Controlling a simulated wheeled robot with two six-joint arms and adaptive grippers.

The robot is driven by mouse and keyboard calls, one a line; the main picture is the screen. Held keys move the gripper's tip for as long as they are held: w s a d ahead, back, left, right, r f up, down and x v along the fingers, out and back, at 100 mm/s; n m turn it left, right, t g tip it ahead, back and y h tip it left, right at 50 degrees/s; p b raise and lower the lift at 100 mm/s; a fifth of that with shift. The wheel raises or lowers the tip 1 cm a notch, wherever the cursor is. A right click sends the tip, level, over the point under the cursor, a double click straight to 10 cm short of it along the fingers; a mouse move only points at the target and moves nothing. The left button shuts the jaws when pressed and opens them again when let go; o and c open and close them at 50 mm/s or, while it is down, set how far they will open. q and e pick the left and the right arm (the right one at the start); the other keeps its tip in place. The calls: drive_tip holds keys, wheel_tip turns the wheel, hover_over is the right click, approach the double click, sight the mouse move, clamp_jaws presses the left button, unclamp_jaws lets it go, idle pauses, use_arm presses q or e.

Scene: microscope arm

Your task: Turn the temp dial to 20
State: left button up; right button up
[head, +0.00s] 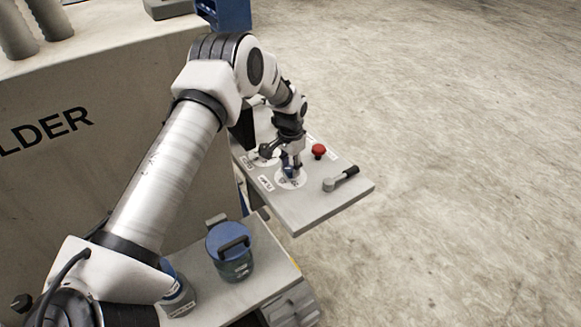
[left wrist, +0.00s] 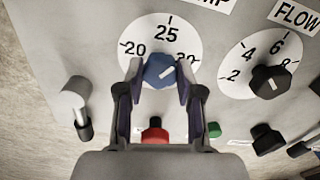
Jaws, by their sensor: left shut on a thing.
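The temp dial has a blue knob (left wrist: 160,70) on a round white scale plate (left wrist: 152,32). The knob's white mark points to the upper right, to the right of 25. My left gripper (left wrist: 160,78) is shut on the knob, one finger on each side. In the head view my left gripper (head: 291,166) reaches down onto the dial. My right gripper is not in view.
The flow dial (left wrist: 271,81) is right of the temp dial. A blue-lidded container (head: 229,247) stands on a lower shelf.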

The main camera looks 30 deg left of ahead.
use_arm(q)
drive_tip(key=n, duration=0.5)
drive_tip(key=shift+w+r+n, duration=0.2)
drive_tip(key=shift+n, duration=0.1)
drive_tip(key=n+p, duration=0.1)
drive_tip(key=n, duration=0.4)
drive_tip(key=n+p, duration=0.1)
drive_tip(key=n, duration=0.5)
drive_tip(key=shift+r+n, duration=0.1)
drive_tip(key=shift+n, duration=0.3)
drive_tip(key=n+p, duration=0.1)
drive_tip(key=n, duration=0.4)
drive_tip(key=shift+n, duration=0.3)
drive_tip(key=o, duration=1.2)
drive_tip(key=shift+c, duration=0.2)
drive_tip(key=shift+s+f, duration=0.1)
drive_tip(key=shift+f, duration=0.1)
